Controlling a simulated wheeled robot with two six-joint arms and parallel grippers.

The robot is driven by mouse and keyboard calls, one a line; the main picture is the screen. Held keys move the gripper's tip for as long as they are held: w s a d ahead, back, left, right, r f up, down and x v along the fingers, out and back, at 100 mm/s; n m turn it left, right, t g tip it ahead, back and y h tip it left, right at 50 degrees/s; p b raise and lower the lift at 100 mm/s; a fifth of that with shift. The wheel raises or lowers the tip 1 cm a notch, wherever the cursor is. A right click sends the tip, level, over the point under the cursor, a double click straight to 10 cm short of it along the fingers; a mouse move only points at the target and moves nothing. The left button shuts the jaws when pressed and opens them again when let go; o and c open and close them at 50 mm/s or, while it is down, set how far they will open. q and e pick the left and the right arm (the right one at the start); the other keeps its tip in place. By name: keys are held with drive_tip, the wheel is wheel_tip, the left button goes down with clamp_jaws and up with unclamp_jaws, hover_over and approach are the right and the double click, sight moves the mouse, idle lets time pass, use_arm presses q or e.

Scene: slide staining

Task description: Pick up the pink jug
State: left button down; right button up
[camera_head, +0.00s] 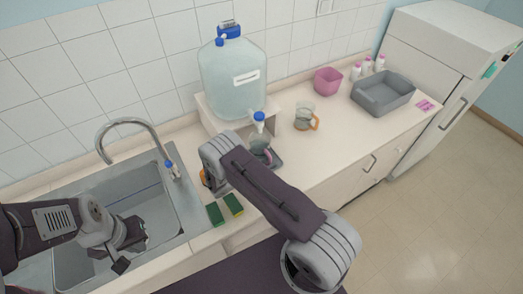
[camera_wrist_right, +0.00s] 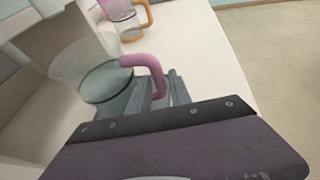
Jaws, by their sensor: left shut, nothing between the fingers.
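The pink jug, a clear jug with a pink handle (camera_wrist_right: 144,63), stands upright under the tap of the large water bottle. In the head view its clear body (camera_head: 258,143) shows beside my right arm, which partly hides it. My right gripper (camera_wrist_right: 165,92) is at the handle, whose lower end lies between the two fingers. I cannot tell whether the fingers press on it. In the head view the right fingers are mostly hidden by the arm. My left gripper (camera_head: 122,264) is shut and empty over the sink, far from the jug.
The water bottle (camera_head: 233,78) stands on a white stand behind the jug. A jug with an orange handle (camera_head: 304,117) stands to the right. Further right are a pink tub (camera_head: 328,81) and a grey bin (camera_head: 383,97). Two sponges (camera_head: 216,214) lie near the sink (camera_head: 186,207).

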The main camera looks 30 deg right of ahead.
drive_tip(key=shift+w+d+f, duration=0.2)
drive_tip(key=shift+d+f, duration=0.1)
drive_tip(key=shift+d, duration=0.25)
drive_tip(key=shift+a, duration=0.1)
clamp_jaws()
drive_tip(key=shift+r, duration=0.1)
idle(0.8)
